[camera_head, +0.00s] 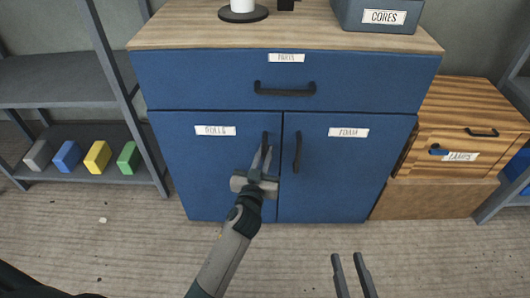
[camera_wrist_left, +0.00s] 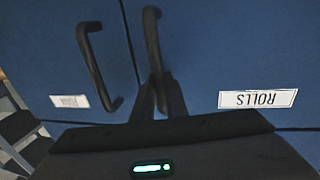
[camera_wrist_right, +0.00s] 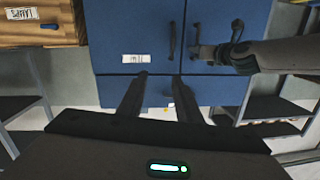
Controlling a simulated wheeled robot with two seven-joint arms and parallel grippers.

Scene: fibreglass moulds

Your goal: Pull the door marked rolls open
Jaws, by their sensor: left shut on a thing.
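The blue cabinet door marked ROLLS (camera_head: 205,170) is the left one of two lower doors and looks shut, flush with its neighbour. Its label also shows upside down in the left wrist view (camera_wrist_left: 258,99). Its black upright handle (camera_head: 265,139) is near the door's right edge and also shows in the left wrist view (camera_wrist_left: 151,40). My left gripper (camera_head: 262,152) is at the lower part of this handle, its fingers closed on it. The fingers partly hide the grip. My right gripper (camera_head: 346,257) is open and empty, low in front of the cabinet, away from the doors.
The door marked FOAM (camera_head: 345,180), with its own handle (camera_head: 298,152), is directly right. A drawer (camera_head: 200,80) is above. A wooden LAMPS box (camera_head: 465,125) stands right; a shelf with several coloured blocks (camera_head: 97,157) stands left. The floor in front (camera_head: 130,240) is mostly clear.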

